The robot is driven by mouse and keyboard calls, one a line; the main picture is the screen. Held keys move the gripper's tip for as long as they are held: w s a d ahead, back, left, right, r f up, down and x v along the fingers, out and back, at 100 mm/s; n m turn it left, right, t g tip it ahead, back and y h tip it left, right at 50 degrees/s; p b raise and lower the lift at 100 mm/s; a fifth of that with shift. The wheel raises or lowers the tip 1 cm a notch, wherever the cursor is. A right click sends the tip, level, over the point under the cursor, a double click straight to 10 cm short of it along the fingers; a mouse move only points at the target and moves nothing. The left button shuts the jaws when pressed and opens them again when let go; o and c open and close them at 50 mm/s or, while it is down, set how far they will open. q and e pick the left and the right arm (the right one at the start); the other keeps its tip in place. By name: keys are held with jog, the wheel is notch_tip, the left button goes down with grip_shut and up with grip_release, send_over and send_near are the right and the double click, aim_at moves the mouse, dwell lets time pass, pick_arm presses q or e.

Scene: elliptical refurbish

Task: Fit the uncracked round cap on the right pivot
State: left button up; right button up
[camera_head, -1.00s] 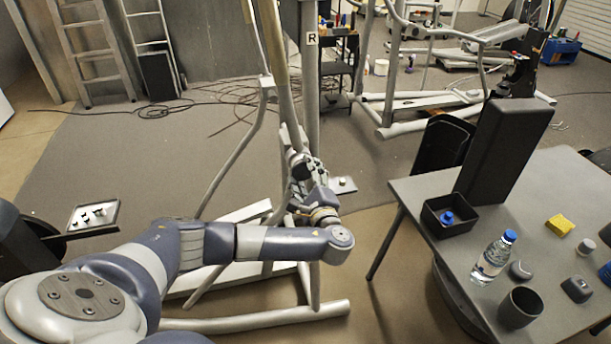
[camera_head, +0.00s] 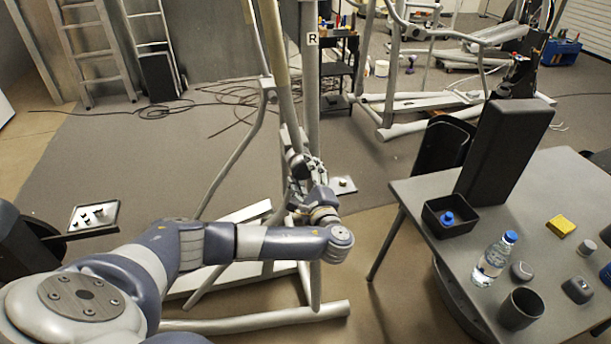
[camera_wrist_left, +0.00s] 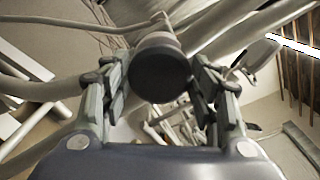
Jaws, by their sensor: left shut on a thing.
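My left gripper (camera_head: 303,172) is at the upright frame of the elliptical machine, below the post marked R (camera_head: 312,39). In the left wrist view the gripper (camera_wrist_left: 160,88) is shut on a dark round cap (camera_wrist_left: 160,68), held between the fingertips with its round face showing. No crack shows on that face, but the view is small and dim. The right pivot cannot be made out; the gripper and cap hide that part of the frame, and I cannot tell whether the cap touches it. My right gripper is not in view.
The grey table (camera_head: 415,195) at right bears a black bin (camera_head: 433,219), a water bottle (camera_head: 492,260), a dark mug (camera_head: 520,308), a yellow sponge (camera_head: 561,226) and small grey pieces. A tray of small parts (camera_head: 93,216) is at left. Machine bars surround my gripper.

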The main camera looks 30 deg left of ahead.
pick_arm(q)
jog(key=shift+w+a+r, duration=0.1)
jog(key=shift+w+a, duration=0.05)
jog(key=shift+a, duration=0.1)
dwell(0.3)
jog(key=o, duration=1.5)
jog(key=shift+w, duration=0.1)
jog(key=v, duration=1.2)
